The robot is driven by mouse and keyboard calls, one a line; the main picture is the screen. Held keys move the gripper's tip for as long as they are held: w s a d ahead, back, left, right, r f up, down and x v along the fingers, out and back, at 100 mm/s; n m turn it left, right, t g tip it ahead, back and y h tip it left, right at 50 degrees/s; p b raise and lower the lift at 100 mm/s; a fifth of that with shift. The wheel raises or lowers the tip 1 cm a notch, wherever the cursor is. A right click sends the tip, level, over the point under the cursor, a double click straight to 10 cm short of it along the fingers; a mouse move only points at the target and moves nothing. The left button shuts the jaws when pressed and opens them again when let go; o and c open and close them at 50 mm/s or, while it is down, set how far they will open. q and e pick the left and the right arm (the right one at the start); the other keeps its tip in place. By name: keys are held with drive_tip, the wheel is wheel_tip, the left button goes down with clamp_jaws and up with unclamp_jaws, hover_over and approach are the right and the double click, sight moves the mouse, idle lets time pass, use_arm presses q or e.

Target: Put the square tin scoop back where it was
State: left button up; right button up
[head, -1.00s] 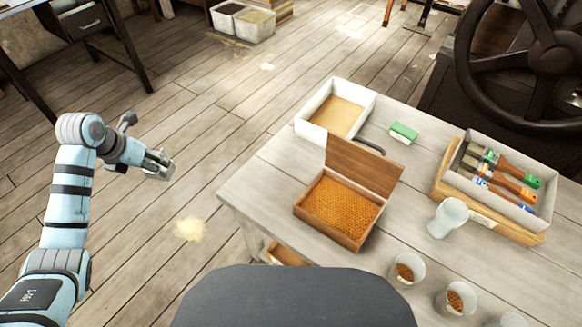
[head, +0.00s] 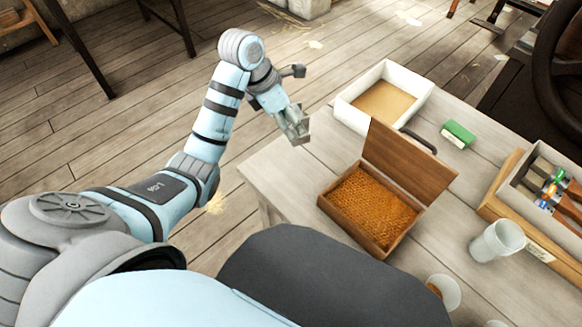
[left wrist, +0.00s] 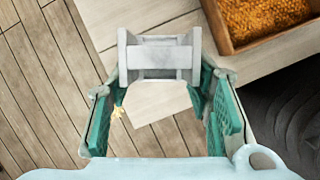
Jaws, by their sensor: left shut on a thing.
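My left gripper (head: 296,126) is in the air at the table's left edge, to the left of the open wooden box and below the white tray in the head view. In the left wrist view its teal-padded fingers (left wrist: 160,88) are shut on a grey, square-sided metal piece, which I take to be the square tin scoop (left wrist: 160,58). In the head view the scoop is small and hard to tell from the fingertips. It hangs clear of the table (head: 275,165). My right gripper is not in view.
An open wooden box (head: 335,203) with orange-brown contents stands on the table, lid raised. The left table corner is bare.

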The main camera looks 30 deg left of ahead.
use_arm(q)
wheel_tip(320, 180, down, 14)
drive_tip(key=b, duration=0.2)
drive_tip(key=shift+f+b, duration=0.15)
drive_tip(key=shift+b, duration=0.2)
drive_tip(key=shift+a, duration=0.1)
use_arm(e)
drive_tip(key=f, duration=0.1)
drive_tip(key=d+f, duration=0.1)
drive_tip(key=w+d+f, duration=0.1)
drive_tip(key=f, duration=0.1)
use_arm(q)
drive_tip(key=shift+f, duration=0.1)
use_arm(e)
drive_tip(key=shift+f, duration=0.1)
use_arm(q)
drive_tip(key=o, duration=1.1)
drive_tip(key=shift+o, duration=0.2)
